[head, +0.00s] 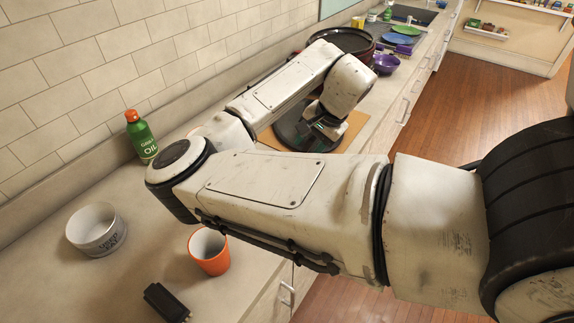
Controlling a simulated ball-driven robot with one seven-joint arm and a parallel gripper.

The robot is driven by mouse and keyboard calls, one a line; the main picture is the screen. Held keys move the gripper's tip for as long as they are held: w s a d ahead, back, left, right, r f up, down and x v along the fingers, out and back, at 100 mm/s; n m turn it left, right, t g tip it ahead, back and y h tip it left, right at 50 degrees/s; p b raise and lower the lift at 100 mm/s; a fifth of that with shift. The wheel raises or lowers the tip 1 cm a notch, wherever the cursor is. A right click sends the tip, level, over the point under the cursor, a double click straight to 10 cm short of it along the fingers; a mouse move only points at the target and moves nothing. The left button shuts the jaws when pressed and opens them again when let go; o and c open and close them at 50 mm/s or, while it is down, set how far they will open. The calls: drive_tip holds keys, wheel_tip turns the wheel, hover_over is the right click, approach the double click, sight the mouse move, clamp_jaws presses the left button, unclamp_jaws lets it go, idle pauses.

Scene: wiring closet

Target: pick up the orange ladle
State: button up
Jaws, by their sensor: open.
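I cannot make out an orange ladle in the head view; my arm crosses the middle of the picture and hides part of the counter. My gripper (322,131) points down at a dark round pan (293,127) on the counter, partly hidden by my arm. The gripper's fingers are small and only partly seen; they are open, and I see nothing held between them. I cannot tell whether they touch the pan.
An orange cup (209,252), a white bowl (96,232), a black object (166,302) and a green oil bottle (141,136) stand on the near counter. Beyond my gripper are a tan board (354,127), a large dark pot (343,39) and a purple bowl (386,64). A tiled wall bounds the left.

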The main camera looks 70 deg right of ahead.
drive_tip(key=shift+x, duration=0.85)
clamp_jaws()
